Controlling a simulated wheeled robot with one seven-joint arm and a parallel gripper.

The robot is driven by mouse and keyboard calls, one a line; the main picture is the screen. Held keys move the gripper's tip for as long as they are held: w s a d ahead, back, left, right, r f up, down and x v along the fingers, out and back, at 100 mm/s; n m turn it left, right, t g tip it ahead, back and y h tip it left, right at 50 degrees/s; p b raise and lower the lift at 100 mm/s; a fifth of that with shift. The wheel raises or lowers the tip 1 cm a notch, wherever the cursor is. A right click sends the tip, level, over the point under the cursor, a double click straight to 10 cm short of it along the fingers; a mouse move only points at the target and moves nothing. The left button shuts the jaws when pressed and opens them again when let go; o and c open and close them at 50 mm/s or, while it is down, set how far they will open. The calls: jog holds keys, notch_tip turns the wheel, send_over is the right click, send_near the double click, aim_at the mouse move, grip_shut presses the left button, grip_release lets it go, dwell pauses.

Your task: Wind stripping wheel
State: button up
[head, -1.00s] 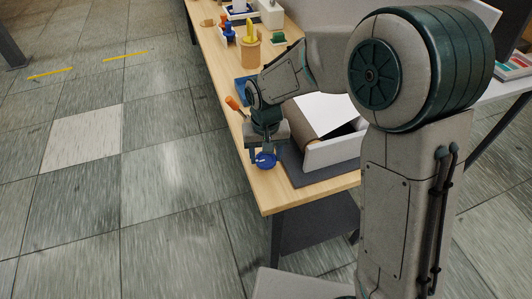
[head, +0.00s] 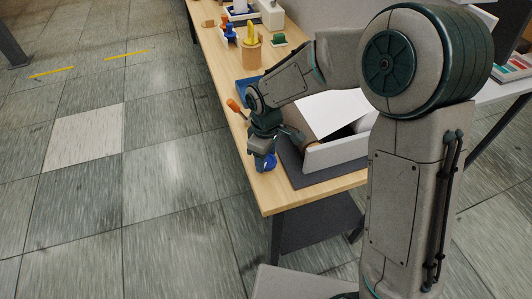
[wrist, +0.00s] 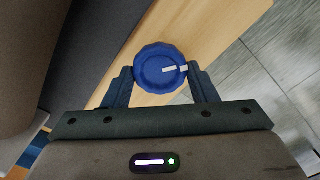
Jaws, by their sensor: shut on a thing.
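The stripping wheel is a round blue knob with a white pointer mark; it shows in the wrist view (wrist: 153,80) between the two dark fingers. My gripper (wrist: 160,78) is shut on it, one finger on each side. In the head view the blue wheel (head: 265,162) sits at the front left end of the white box-like unit (head: 337,150), and my gripper (head: 262,152) is over it, turned so that it partly hides it. In the wrist view the white mark points right.
The unit stands on a dark mat (head: 290,160) on a wooden table (head: 300,199). An orange-handled tool (head: 233,105) lies behind my gripper near the left edge. A wooden cup (head: 250,52) with yellow items stands farther back. The floor to the left is clear.

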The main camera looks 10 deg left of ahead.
aim_at(267, 160)
jog(key=n+p, duration=0.3)
jog(key=n, duration=0.3)
jog(key=shift+r, duration=0.15)
jog(key=n+p, duration=0.3)
jog(key=n, duration=0.2)
jog(key=shift+n, duration=0.4)
jog(key=n+p, duration=0.4)
jog(key=n, duration=0.2)
jog(key=shift+d, duration=0.1)
jog(key=n+p, duration=0.3)
jog(key=n, duration=0.3)
jog(key=shift+p, duration=0.35)
jog(key=o, duration=1)
jog(key=shift+c, duration=0.2)
notch_tip(267, 160, up, 14)
jog(key=shift+f, duration=0.2)
